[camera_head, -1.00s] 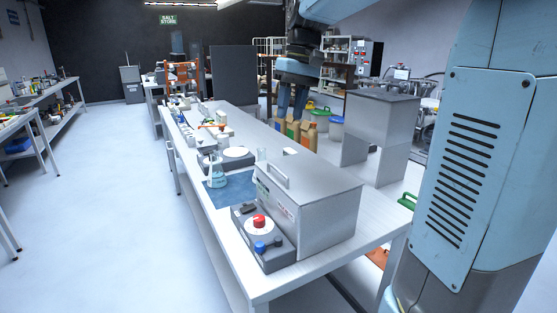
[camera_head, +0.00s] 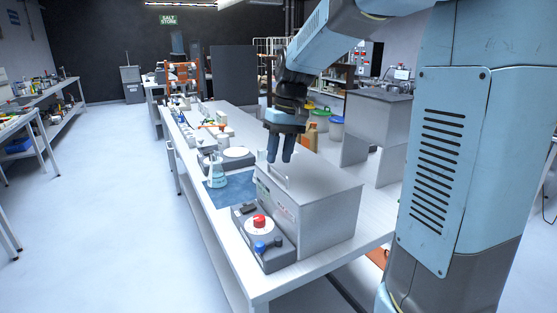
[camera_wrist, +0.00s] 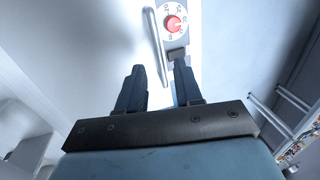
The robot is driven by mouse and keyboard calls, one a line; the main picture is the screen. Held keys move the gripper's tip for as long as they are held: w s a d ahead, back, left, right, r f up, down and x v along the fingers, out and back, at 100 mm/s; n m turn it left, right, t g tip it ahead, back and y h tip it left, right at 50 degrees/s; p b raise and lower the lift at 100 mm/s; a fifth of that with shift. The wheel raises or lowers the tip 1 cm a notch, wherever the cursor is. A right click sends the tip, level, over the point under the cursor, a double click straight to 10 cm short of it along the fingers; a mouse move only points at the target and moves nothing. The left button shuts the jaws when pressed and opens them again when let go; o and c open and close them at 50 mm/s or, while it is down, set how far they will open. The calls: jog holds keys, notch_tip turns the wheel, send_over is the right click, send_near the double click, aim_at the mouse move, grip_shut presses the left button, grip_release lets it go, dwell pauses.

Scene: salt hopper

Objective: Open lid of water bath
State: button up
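The water bath (camera_head: 312,215) is a grey metal box with a flat lid (camera_head: 318,183), standing near the front end of the white bench. The lid lies closed, with a bar handle (camera_head: 277,176) along its left edge. A control panel with a red knob (camera_head: 259,221) is on the bath's left side. My gripper (camera_head: 279,161) hangs just above the handle, pointing down, with its fingers apart and nothing seen between them. In the wrist view the handle (camera_wrist: 154,48) shows beyond the fingertips, and the red knob (camera_wrist: 173,23) is behind it. Contact with the handle cannot be told.
A flask (camera_head: 217,172) of bluish liquid stands on a dark blue mat left of the bath. A hotplate (camera_head: 236,156) is behind it. A grey stand (camera_head: 369,139) is at the back right. The floor at left is clear.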

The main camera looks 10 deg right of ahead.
jog(key=shift+a+f, duration=0.2)
jog(key=shift+f, duration=0.8)
jog(key=shift+c, duration=0.4)
grip_shut()
dwell(0.4)
